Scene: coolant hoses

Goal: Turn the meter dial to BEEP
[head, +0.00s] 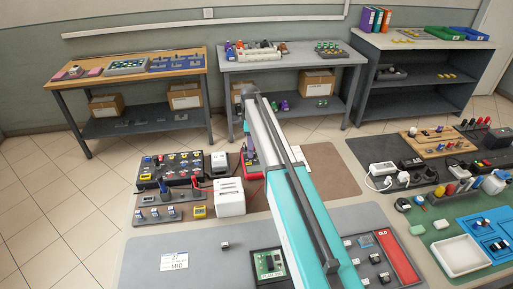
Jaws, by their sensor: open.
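I cannot make out the meter dial or its markings in the head view. Thin red leads run near the white block. My teal and white arm reaches from the lower right up to the middle. My gripper is not visible, and I cannot see it touching anything.
The white block (229,196) stands beside a dark panel of coloured parts (171,170). A card marked MID (174,261) lies on the grey mat (140,270). A green circuit board (268,264) is near my arm. The brown mat (335,172) is mostly clear. Workbenches line the wall.

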